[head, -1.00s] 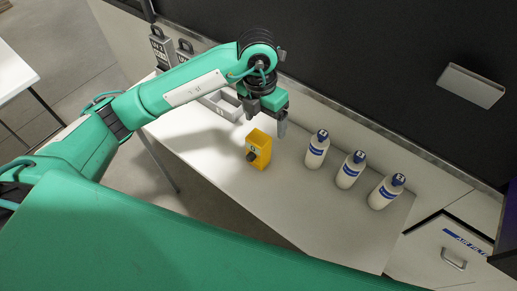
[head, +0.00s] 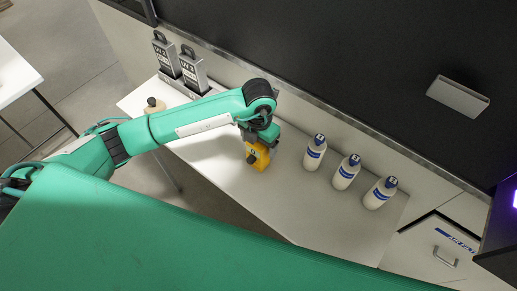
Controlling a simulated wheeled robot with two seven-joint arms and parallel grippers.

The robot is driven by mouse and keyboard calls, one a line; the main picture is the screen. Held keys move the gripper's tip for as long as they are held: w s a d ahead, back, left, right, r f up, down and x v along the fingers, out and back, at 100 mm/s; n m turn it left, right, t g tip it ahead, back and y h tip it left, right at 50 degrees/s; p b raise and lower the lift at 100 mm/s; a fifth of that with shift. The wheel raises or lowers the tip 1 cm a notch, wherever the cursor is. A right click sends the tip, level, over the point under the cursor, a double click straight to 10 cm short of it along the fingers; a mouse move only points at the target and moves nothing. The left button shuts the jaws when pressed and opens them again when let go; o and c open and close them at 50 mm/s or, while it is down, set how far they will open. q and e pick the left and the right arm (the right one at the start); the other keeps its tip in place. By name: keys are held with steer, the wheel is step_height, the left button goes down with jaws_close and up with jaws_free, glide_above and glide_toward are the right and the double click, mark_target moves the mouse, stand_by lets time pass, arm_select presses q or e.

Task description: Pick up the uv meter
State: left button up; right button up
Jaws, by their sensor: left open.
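A small yellow device (head: 257,158) with a dark knob stands upright on the white table in the head view. Two grey handled devices (head: 193,68) and (head: 164,53), with labels that seem to read "UV", stand upright in a dark holder at the table's back left. The pictures do not settle which of these is the uv meter. My left gripper (head: 262,146) is open and low at the top of the yellow device. Its fingertips are partly hidden, so I cannot tell whether they touch it. My right gripper is not in view.
Three white bottles (head: 315,153), (head: 346,172), (head: 380,193) with blue caps stand right of my gripper. A beige round thing (head: 153,105) with a dark knob is at the table's left. The dark wall (head: 340,60) rises behind. The front of the table (head: 290,215) is clear.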

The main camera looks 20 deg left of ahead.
arm_select(q)
steer(key=shift+f+p, duration=0.35)
steer(key=shift+f, duration=1)
steer(key=c, duration=1.2)
steer(key=shift+r, duration=0.15)
